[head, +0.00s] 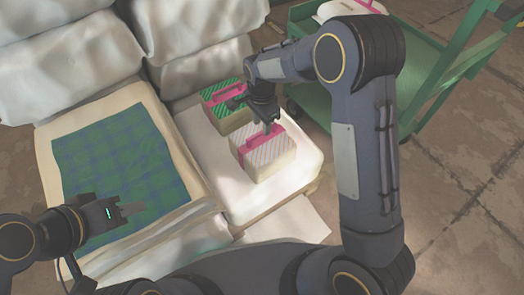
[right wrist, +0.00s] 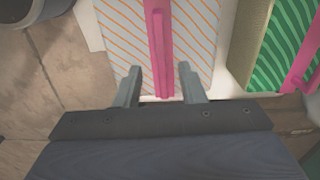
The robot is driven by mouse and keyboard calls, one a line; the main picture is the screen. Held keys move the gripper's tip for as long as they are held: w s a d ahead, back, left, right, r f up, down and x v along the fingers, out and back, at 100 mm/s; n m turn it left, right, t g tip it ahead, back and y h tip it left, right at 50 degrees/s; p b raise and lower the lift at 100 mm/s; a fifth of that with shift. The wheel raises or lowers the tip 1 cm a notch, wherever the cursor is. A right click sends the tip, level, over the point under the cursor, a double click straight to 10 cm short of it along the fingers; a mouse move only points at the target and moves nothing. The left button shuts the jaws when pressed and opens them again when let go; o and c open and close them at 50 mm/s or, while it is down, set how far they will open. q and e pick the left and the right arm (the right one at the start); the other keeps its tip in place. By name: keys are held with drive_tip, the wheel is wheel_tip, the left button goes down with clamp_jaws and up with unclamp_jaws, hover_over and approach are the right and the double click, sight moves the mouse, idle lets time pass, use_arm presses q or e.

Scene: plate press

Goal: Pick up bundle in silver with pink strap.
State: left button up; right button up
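The silver bundle (head: 268,164) has thin diagonal stripes and a pink strap (head: 254,145). It sits on the white padded block in the middle of the head view. My right gripper (head: 266,124) is right above the bundle, at the strap. In the right wrist view the gripper (right wrist: 159,85) is open, with one finger on each side of the pink strap (right wrist: 158,45). The striped bundle top (right wrist: 195,45) fills the upper middle there. I cannot tell whether the fingers touch the strap. My left gripper (head: 128,210) is over the padded stack at left, away from the bundle.
A green-striped bundle (head: 232,119) with a pink strap sits just behind the silver one; it shows at right in the wrist view (right wrist: 290,45). A blue-green plaid cloth (head: 120,160) lies on the left stack. A green cart (head: 425,80) stands at back right.

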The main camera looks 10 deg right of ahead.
sight(262, 145)
wheel_tip(262, 145, down, 5)
drive_tip(key=b, duration=0.2)
drive_tip(key=shift+w+f+b, duration=0.1)
drive_tip(key=shift+w+b, duration=0.05)
drive_tip(key=shift+b, duration=0.25)
drive_tip(key=shift+d, duration=0.1)
clamp_jaws()
drive_tip(key=shift+r, duration=0.2)
idle(0.7)
